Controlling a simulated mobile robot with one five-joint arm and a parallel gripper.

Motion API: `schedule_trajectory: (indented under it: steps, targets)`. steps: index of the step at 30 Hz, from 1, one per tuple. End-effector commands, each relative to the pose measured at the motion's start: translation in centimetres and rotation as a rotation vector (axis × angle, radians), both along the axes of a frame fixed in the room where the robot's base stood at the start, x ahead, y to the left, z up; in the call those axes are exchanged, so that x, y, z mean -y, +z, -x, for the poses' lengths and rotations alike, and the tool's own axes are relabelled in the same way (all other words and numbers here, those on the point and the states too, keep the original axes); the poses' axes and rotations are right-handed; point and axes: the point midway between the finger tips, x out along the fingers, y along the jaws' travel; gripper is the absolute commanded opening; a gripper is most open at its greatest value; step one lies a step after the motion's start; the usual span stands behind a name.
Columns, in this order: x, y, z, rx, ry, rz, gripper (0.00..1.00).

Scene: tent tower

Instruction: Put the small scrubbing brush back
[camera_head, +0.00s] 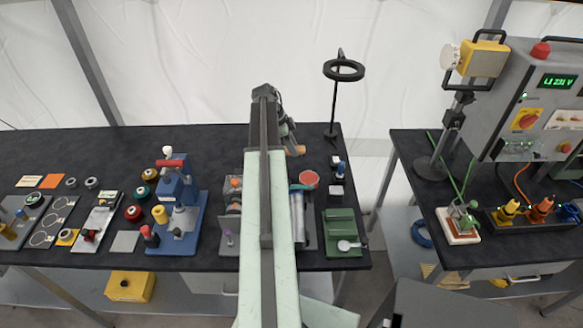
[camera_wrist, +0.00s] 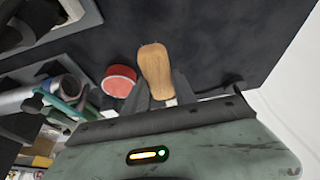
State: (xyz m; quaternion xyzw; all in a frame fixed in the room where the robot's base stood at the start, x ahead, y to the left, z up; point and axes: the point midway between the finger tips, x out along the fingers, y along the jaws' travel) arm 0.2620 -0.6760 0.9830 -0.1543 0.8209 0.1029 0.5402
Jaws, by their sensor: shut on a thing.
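The small scrubbing brush shows in the wrist view as a rounded wooden piece (camera_wrist: 155,68) standing up between my fingers. My gripper (camera_wrist: 160,97) is shut on it. The bristles are not clearly visible; a small pale part shows at the base of the wood, between the fingers. In the head view my gripper (camera_head: 289,137) is beyond the end of my arm, over the back of the black bench, with the tan wood of the brush (camera_head: 298,150) at its tip. Much of the gripper is hidden by my arm there.
A round red-topped tin (camera_head: 308,179) stands just in front of the brush. A black ring lamp on a stand (camera_head: 335,110) rises at the back right. A green tray (camera_head: 342,235) and a grey organiser (camera_head: 229,218) flank my arm. Dark bench surface is clear behind.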

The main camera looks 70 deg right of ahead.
Motion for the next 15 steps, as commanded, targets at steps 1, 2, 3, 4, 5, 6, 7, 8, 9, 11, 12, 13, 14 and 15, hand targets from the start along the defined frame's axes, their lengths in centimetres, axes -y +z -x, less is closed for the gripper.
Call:
schedule_trajectory:
  steps: [1, 2, 3, 4, 5, 6, 7, 8, 9, 11, 12, 13, 14, 15]
  targets:
    - [0.0, -2.1, 0.0, 0.0, 0.0, 0.0, 0.0]
    - [0.0, -2.5, 0.0, 0.0, 0.0, 0.0, 0.0]
    - [0.0, -2.6, 0.0, 0.0, 0.0, 0.0, 0.0]
    - [0.0, -2.6, 0.0, 0.0, 0.0, 0.0, 0.0]
    - [0.0, -2.5, 0.0, 0.0, 0.0, 0.0, 0.0]
    - [0.0, -2.3, 0.0, 0.0, 0.0, 0.0, 0.0]
    - [0.0, -2.4, 0.0, 0.0, 0.0, 0.0, 0.0]
    - [0.0, -2.7, 0.0, 0.0, 0.0, 0.0, 0.0]
    - [0.0, -3.2, 0.0, 0.0, 0.0, 0.0, 0.0]
    - [0.0, -4.3, 0.0, 0.0, 0.0, 0.0, 0.0]
    - [0.0, -5.1, 0.0, 0.0, 0.0, 0.0, 0.0]
    - [0.0, -5.6, 0.0, 0.0, 0.0, 0.0, 0.0]
    - [0.0, -6.0, 0.0, 0.0, 0.0, 0.0, 0.0]
    - [0.0, -6.3, 0.0, 0.0, 0.0, 0.0, 0.0]
